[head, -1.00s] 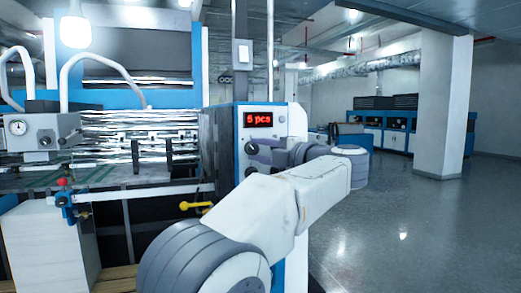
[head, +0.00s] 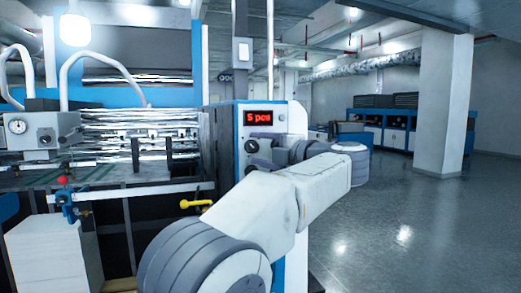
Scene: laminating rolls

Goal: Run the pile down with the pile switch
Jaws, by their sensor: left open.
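The control panel (head: 270,131) is a white and blue cabinet face with a red display (head: 258,117) that seems to read "5 pcs". A black knob (head: 251,146) sits below the display. My left gripper (head: 259,162) is open, small and dark in front of the panel, just below that knob. I cannot tell whether it touches a switch, as the fingers and my wrist cover that part of the panel. The pile (head: 52,250) is a tall white stack of sheets at the lower left, under the machine's feed table. My right gripper is out of view.
A yellow handle (head: 197,204) sticks out left of my arm. A red-topped blue clamp (head: 65,196) stands by the pile. A grey gauge unit (head: 40,135) is above it. The grey floor (head: 420,230) at right is clear up to a pillar (head: 443,105).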

